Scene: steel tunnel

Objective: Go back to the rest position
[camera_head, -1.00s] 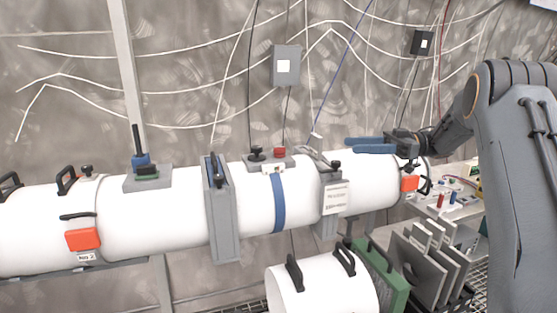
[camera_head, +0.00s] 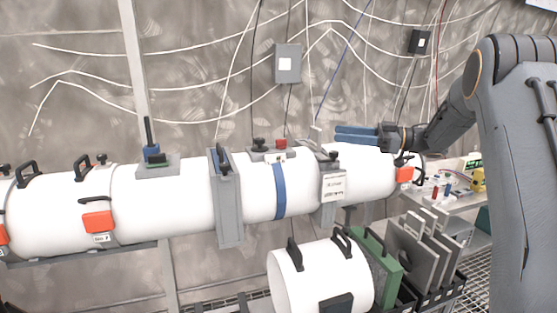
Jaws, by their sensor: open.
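My gripper (camera_head: 357,134) is at the right of the head view, its two blue fingers pointing left. It is open and nothing shows between the fingers. It appears in front of or above the right part of the long white tube (camera_head: 165,205); I cannot tell the gap between them. My grey arm comes in from the right edge.
The tube carries black handles, orange blocks (camera_head: 99,222) and grey clamps (camera_head: 228,200). A shorter white cylinder (camera_head: 305,278) stands in front, beside a green plate (camera_head: 380,262) and several grey plates (camera_head: 420,250). A side table (camera_head: 450,198) holds small items. Cables and boxes line the wall.

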